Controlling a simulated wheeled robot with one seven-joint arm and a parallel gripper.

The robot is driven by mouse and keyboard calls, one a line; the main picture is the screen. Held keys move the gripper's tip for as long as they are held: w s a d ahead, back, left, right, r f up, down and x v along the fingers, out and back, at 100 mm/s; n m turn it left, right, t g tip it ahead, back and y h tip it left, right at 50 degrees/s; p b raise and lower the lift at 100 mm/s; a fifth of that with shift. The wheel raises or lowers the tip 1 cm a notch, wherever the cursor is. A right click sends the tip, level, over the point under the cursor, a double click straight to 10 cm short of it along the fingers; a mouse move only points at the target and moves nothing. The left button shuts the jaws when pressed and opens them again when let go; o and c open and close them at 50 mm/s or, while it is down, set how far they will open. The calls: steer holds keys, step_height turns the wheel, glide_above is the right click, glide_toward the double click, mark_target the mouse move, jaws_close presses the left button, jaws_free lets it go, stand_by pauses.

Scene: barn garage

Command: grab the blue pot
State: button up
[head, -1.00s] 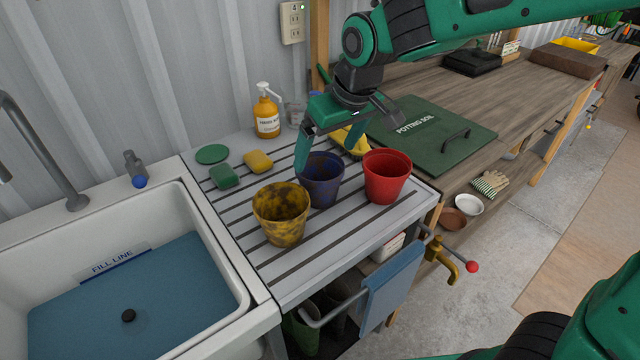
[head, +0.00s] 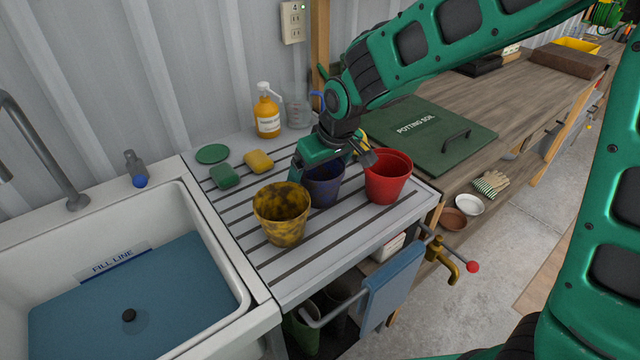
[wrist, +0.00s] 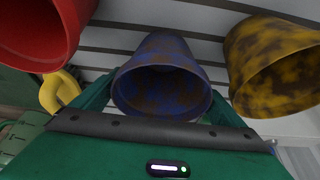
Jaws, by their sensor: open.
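The blue pot (head: 324,188), dark blue with brown stains, stands upright on the slatted drainboard between a yellow stained pot (head: 282,212) on its left and a red pot (head: 387,177) on its right. My gripper (head: 333,168) is low at the blue pot and hides part of its rim. In the wrist view the blue pot (wrist: 162,78) lies between my open fingers, one on each side. I cannot tell whether the fingers touch it. The red pot (wrist: 45,30) and the yellow pot (wrist: 275,65) flank it closely there.
A white sink (head: 215,240) with blue water is at the left. Green and yellow sponges (head: 258,161), an orange soap bottle (head: 267,112) and a clear jug (head: 298,113) stand behind the pots. A green potting soil lid (head: 425,130) lies right. A blue towel (head: 395,285) hangs in front.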

steer(key=c, duration=0.7)
